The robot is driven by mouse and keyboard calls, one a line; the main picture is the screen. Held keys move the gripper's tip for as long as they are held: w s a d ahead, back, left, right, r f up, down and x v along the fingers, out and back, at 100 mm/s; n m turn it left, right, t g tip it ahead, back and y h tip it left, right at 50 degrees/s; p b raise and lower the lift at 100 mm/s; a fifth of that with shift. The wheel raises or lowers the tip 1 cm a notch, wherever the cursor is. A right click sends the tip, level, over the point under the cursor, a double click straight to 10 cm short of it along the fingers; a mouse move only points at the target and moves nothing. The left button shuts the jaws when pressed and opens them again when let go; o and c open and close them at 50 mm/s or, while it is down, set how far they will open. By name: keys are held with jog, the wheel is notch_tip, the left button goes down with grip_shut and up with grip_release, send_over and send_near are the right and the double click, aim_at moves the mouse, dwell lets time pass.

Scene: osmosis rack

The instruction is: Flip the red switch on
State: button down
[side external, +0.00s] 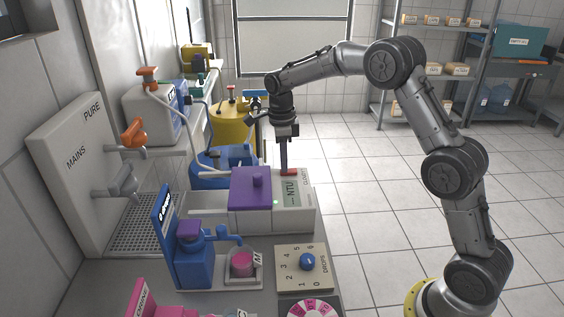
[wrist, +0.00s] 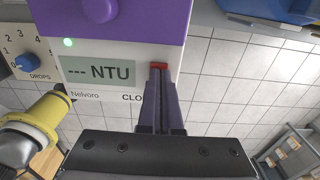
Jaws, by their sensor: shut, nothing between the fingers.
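The red switch (side external: 289,172) is on the top edge of a white meter with a purple lid, beside its NTU display.
The purple lid (side external: 250,188) stands beside my fingers. A panel with a blue DROPS dial (side external: 307,262) and a blue dispenser (side external: 193,258) are nearer the camera. A yellow container (side external: 233,128) stands behind.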

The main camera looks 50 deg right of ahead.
jog(key=shift+s+d+f+g, duration=0.3)
jog(key=shift+s+d+f, duration=0.1)
jog(key=shift+s, duration=0.15)
notch_tip(320, 180, up, 15)
jog(key=w+a, duration=0.1)
jog(key=w, duration=0.1)
jog(key=s+a+r+t, duration=0.2)
jog(key=s+a+r, duration=0.1)
jog(key=s+r, duration=0.5)
jog(key=s+a+r+n+t, duration=0.25)
jog(key=s+n, duration=0.35)
jog(key=s, duration=0.5)
jog(key=s+a+f+n+t, duration=0.1)
jog(key=s+f+n+t, duration=0.1)
jog(key=s+f+n, duration=1.2)
jog(key=shift+s+a+n+y, duration=0.35)
jog(key=shift+s+n, duration=0.2)
jog(key=shift+n, duration=2.95)
